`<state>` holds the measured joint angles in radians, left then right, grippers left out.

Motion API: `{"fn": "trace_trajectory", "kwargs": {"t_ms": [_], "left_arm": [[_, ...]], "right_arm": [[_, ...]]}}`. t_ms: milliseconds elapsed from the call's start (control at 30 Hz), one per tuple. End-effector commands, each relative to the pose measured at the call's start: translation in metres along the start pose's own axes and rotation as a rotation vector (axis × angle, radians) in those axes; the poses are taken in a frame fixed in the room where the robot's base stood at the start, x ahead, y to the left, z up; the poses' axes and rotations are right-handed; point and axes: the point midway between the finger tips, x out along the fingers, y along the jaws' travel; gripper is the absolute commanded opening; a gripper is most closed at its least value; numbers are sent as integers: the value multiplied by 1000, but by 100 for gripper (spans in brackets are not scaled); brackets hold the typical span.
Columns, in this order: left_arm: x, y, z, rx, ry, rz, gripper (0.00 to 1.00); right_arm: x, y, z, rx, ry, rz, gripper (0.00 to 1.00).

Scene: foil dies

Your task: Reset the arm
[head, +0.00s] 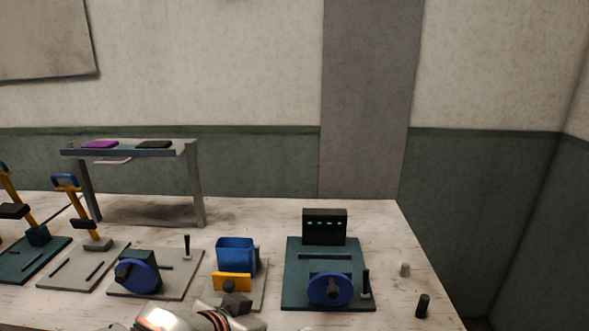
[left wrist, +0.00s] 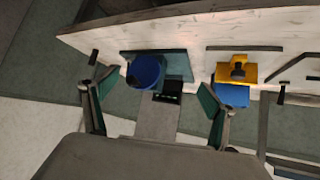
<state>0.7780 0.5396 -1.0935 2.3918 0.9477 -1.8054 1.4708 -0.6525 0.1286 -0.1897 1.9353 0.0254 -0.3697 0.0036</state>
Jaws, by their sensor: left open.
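My left gripper (left wrist: 153,92) is open, its two fingers spread wide with nothing between them in the left wrist view. That view is upside down, with the worktable (left wrist: 190,32) along the top and the wall below. Beyond the fingers show a dark green fixture with a blue wheel (left wrist: 146,71) and a yellow piece (left wrist: 237,69) by a blue bin. My right gripper is not in view.
On the table (head: 384,222) stand a green fixture with a black block (head: 324,227), a blue bin (head: 235,252), another wheel fixture (head: 138,275) and yellow-handled levers (head: 75,205). A raised shelf (head: 185,150) stands behind. Two small cylinders (head: 405,269) (head: 423,306) stand at right.

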Motion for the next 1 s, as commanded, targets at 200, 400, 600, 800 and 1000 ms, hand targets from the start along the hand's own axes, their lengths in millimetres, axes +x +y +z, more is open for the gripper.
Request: {"fn": "trace_trajectory", "kwargs": {"t_ms": [200, 400, 600, 800, 1000], "left_arm": [[3, -2, 4, 39, 86, -4, 85], [4, -37, 26, 73, 111, -104, 85], [-1, -90, 78, 118, 47, -260, 85], [-22, -149, 163, 196, -121, -433, 85], [-58, -188, 243, 288, -321, -549, 85]], "right_arm": [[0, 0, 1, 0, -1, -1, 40], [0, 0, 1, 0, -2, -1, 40], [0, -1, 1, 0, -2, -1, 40], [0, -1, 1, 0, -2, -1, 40], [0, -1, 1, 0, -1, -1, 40]]}}
